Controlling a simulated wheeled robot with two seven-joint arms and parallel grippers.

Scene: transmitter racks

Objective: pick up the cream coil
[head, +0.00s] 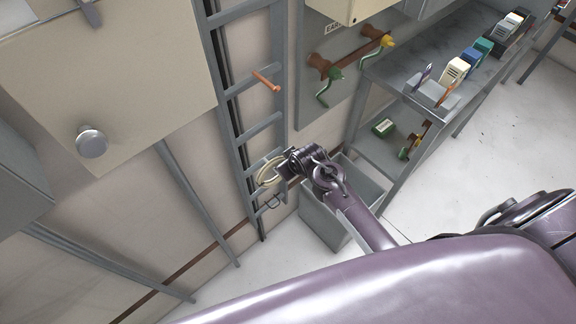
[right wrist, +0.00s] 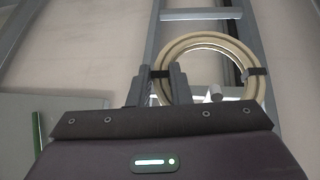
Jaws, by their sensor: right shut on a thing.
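The cream coil (head: 266,174) is a ring with dark bands, in front of the lower part of the grey ladder-like rack on the wall. In the right wrist view the coil (right wrist: 208,39) stands up facing me. My right gripper (head: 283,164) is shut on the coil's rim; in the right wrist view its fingers (right wrist: 161,74) close at the left side of the ring, by a dark band. A grey peg end (right wrist: 215,92) shows inside the ring; I cannot tell whether the coil touches it. My left gripper is not in view.
A grey open bin (head: 325,222) stands below my right gripper. A grey shelf bench (head: 398,78) with several small boxes stands to the right.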

